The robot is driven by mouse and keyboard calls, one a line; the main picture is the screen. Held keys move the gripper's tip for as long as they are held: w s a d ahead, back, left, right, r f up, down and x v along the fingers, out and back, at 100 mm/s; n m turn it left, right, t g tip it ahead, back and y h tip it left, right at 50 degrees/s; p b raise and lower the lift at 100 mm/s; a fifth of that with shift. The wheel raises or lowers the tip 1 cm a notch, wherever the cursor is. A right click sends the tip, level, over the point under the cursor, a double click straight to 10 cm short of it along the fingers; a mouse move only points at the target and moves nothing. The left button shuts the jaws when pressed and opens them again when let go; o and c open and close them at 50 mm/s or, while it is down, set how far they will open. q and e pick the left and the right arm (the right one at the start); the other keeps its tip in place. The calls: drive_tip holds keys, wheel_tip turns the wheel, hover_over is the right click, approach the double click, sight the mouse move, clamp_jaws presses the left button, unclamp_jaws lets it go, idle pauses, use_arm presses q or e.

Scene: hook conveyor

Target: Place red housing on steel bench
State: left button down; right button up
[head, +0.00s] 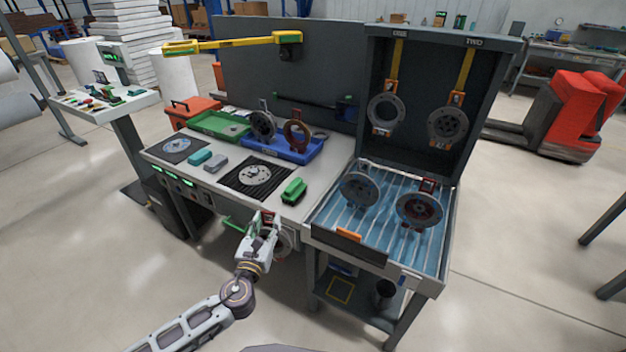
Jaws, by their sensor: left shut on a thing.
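My left gripper (264,226) is in front of the bench's front edge. It is shut on a round housing with a red clip (284,243), whose disc is partly hidden behind the gripper and hangs beside the bench front. Its colour is hard to tell. The steel bench (214,182) has a light top with dark mats on it. A reddish-brown housing (297,134) stands in the blue tray (303,154), with a dark housing (262,125) beside it. Another reddish housing (420,209) is in the blue-lined basin (326,214). My right gripper is out of view.
Grey discs lie on the left mat (177,145) and the striped mat (256,175). A green block (293,191) lies near the bench's front edge. Two housings hang under ONE (386,111) and TWO (448,125). A yellow arm (230,43) reaches over the bench.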

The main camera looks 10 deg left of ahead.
use_arm(q)
drive_tip(key=shift+w+a+r, duration=0.15)
drive_tip(key=shift+w+r, duration=0.2)
drive_tip(key=shift+r, duration=0.3)
drive_tip(key=shift+w+r, duration=0.35)
drive_tip(key=shift+r, duration=0.2)
drive_tip(key=w+a+r+p, duration=0.15)
drive_tip(key=w+r, duration=0.25)
drive_tip(key=r, duration=0.4)
drive_tip(key=w+r+p, duration=0.2)
drive_tip(key=w+r, duration=0.3)
drive_tip(key=r, duration=0.2)
drive_tip(key=w+a+r+p, duration=0.15)
drive_tip(key=w+r, duration=0.25)
drive_tip(key=r, duration=0.4)
drive_tip(key=w+d+f+m+h+p, duration=0.1)
drive_tip(key=w+d+f+m+h, duration=0.2)
drive_tip(key=f+h, duration=0.3)
drive_tip(key=shift+w+f+m+g, duration=0.3)
drive_tip(key=shift+w+f+m, duration=0.1)
drive_tip(key=shift+f, duration=1.35)
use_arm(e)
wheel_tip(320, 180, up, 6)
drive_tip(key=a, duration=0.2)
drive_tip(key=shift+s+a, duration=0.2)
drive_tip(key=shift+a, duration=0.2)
